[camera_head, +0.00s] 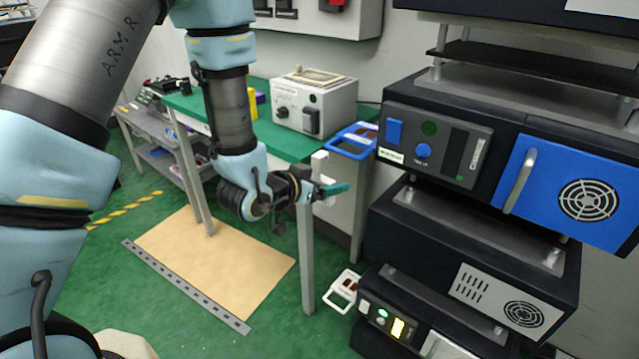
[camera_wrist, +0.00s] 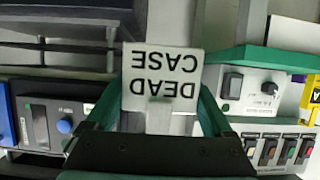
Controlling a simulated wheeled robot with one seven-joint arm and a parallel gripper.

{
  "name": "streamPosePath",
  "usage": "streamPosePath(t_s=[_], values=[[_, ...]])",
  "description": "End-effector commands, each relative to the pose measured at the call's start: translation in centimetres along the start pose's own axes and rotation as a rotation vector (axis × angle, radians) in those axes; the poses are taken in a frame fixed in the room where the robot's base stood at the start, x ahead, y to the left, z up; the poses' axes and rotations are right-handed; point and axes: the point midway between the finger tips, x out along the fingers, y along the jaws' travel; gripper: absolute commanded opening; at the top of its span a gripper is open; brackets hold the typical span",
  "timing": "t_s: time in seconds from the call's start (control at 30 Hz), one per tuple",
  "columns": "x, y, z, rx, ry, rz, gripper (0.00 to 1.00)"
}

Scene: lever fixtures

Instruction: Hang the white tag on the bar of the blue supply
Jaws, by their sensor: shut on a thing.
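The white tag (camera_wrist: 162,88), printed "DEAD CASE", is upside down in the wrist view. It sits between the two green fingers of my gripper (camera_wrist: 160,115), which is shut on it. In the head view my gripper (camera_head: 328,190) is in the middle, left of the rack and apart from it; only a small pale part of the tag can be made out there. The blue supply (camera_head: 540,205) is at right in the rack, with a grey vertical bar (camera_head: 520,181) on its blue front. Its blue edge (camera_wrist: 5,115) shows at the far left of the wrist view.
A green-topped table (camera_head: 270,145) bears a grey box (camera_head: 315,102) behind my gripper. A blue-framed item (camera_head: 352,140) is at its right end. A white-framed item (camera_head: 343,290) is lower, left of the rack's lower unit (camera_head: 400,310). Open space lies between gripper and rack.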

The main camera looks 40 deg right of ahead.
Motion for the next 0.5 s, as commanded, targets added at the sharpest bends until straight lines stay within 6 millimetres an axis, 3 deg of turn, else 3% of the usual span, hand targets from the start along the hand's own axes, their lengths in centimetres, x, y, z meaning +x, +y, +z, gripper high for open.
streamPosePath(t_s=[0.5], values=[[3.6,0.1,-1.6,0.001,0.001,0.001,0.32]])
